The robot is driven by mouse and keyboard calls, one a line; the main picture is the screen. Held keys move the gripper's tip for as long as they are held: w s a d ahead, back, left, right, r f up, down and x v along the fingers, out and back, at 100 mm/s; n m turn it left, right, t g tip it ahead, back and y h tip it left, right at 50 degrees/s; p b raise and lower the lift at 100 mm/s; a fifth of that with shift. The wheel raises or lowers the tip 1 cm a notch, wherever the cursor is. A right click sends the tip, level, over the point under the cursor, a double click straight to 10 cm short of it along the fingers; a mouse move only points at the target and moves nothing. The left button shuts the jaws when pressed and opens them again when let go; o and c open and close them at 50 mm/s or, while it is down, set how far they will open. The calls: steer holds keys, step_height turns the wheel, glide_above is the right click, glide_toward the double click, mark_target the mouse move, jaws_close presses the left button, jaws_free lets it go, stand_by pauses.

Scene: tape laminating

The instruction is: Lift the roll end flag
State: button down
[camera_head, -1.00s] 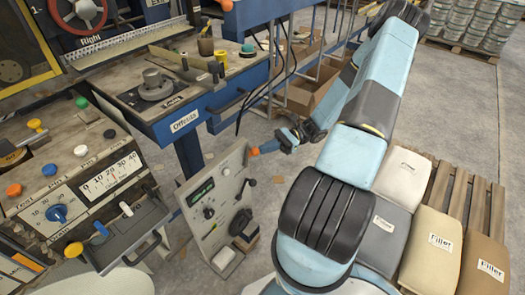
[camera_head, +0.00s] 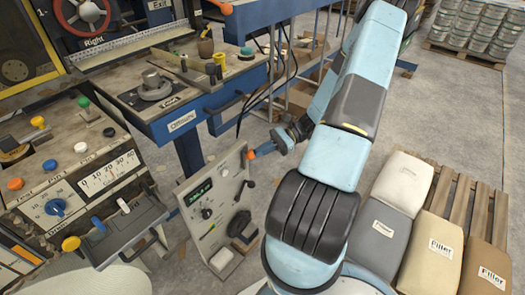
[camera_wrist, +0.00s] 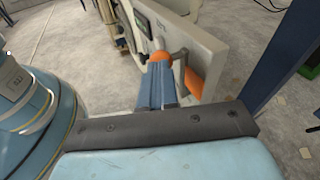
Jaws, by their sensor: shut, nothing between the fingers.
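The off-white control panel (camera_head: 213,213) stands on the floor below the workbench, with a green display, a black knob, a grey lever (camera_head: 243,189) and a black part (camera_head: 238,224). My gripper (camera_head: 262,151) is at its upper right edge, with blue fingers shut and empty. An orange rounded piece (camera_head: 251,154) shows at the fingertips; it also appears in the wrist view (camera_wrist: 161,57). I cannot tell whether the fingers touch it. A second orange piece (camera_wrist: 195,84) lies right of my gripper in the wrist view. No part is clearly readable as the roll end flag.
The blue-framed bench (camera_head: 182,124) stands behind the panel, and a machine console (camera_head: 75,185) is at left. Filler bags (camera_head: 433,250) lie on a pallet at right. Open grey floor lies beyond my arm.

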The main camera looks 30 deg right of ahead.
steer(key=shift+r, duration=0.1)
steer(key=v, duration=1.4)
steer(key=shift+f, duration=0.4)
